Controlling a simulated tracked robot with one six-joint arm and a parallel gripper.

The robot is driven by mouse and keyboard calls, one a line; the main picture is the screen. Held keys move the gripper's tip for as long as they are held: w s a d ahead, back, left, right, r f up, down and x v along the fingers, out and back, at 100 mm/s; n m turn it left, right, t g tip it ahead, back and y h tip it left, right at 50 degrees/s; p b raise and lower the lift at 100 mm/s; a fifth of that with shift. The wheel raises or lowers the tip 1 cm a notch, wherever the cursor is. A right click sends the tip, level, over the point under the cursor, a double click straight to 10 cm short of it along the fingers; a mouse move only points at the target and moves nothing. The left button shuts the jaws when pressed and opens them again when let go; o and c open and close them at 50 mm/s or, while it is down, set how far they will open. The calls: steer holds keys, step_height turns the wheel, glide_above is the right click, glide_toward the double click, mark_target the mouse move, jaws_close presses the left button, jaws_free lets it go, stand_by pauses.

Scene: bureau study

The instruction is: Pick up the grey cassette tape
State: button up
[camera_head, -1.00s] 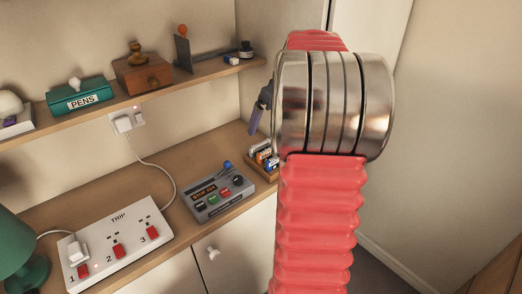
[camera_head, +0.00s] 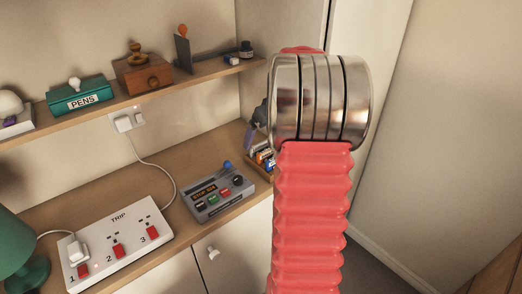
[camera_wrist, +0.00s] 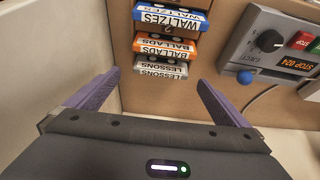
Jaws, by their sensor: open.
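The grey cassette tape (camera_wrist: 160,68), labelled LESSONS, is the nearest of a row of cassettes in the wrist view. An orange BALLADS cassette (camera_wrist: 165,46) and a blue WALTZES cassette (camera_wrist: 170,19) stand beyond it. My gripper (camera_wrist: 157,82) is open and empty, with its purple fingers spread to the left and right of the grey cassette's near side. I cannot tell how far above it they are. In the head view my arm hides most of my gripper and part of the cassette row.
A grey control box (camera_head: 217,197) with a blue-knobbed lever stands left of the cassettes on the desk (camera_head: 165,150). A white power strip (camera_head: 118,243) lies further left. A shelf (camera_head: 110,103) with several objects runs above. A wall is close on the left in the wrist view.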

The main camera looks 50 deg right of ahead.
mark_target(260, 143)
steer(key=shift+x, duration=1.8)
steer(key=shift+c, duration=0.5)
steer(key=c, duration=0.9)
